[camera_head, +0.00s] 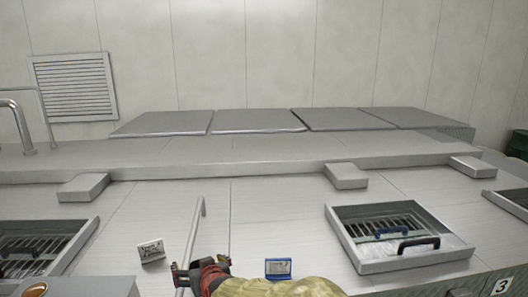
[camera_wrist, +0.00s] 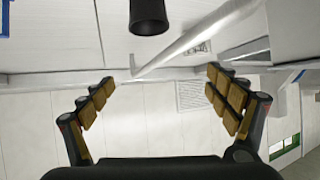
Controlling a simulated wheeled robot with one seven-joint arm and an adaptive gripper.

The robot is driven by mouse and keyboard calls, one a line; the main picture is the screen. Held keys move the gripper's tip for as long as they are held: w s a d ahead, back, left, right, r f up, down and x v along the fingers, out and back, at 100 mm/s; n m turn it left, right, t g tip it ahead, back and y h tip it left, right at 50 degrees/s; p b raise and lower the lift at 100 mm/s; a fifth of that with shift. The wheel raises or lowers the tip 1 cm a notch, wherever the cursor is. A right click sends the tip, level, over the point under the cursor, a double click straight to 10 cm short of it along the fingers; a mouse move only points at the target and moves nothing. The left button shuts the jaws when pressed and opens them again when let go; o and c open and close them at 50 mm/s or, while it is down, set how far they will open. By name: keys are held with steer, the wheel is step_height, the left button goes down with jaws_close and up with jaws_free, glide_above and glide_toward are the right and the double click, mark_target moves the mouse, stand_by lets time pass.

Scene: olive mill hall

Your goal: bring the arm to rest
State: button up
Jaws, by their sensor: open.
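My gripper (camera_head: 182,277) is at the bottom middle of the head view, low over the pale metal machine top, with my yellowish arm running off to the right. In the wrist view my gripper (camera_wrist: 160,88) has its two padded fingers spread wide, with nothing between them. A slim pale bar (camera_head: 195,235) rises beside the gripper in the head view. A pale bar (camera_wrist: 195,35) also crosses the wrist view beyond the fingers. Whether the gripper touches the bar I cannot tell.
A framed opening (camera_head: 362,265) with a grate and blue and black handles lies to the right, another opening (camera_head: 75,247) to the left. Small signs, one white (camera_head: 151,251) and one blue-framed (camera_head: 278,268), flank the gripper. A dark cylinder (camera_wrist: 149,14) is at the wrist view's top.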

steer(key=s+d+f+m+g+h+b, duration=0.1)
steer(key=s+d+f+b, duration=0.1)
steer(key=d+b, duration=0.3)
steer(key=s+d+f+b, duration=0.2)
steer(key=s+d+b, duration=0.1)
steer(key=d, duration=0.4)
steer(key=s+d+f+m+g+h+b, duration=0.2)
steer(key=s+d+f+b, duration=0.7)
steer(key=s+d, duration=0.4)
steer(key=s+d+f+m+g+h+b, duration=0.2)
steer(key=s+d+f+h+b, duration=0.1)
steer(key=s+d+f+b, duration=0.7)
steer(key=s+d+f, duration=0.1)
steer(key=s+d, duration=0.1)
steer(key=s, duration=0.1)
steer(key=shift+s+d+f, duration=0.15)
steer(key=shift+d+f, duration=0.1)
steer(key=shift+d, duration=0.15)
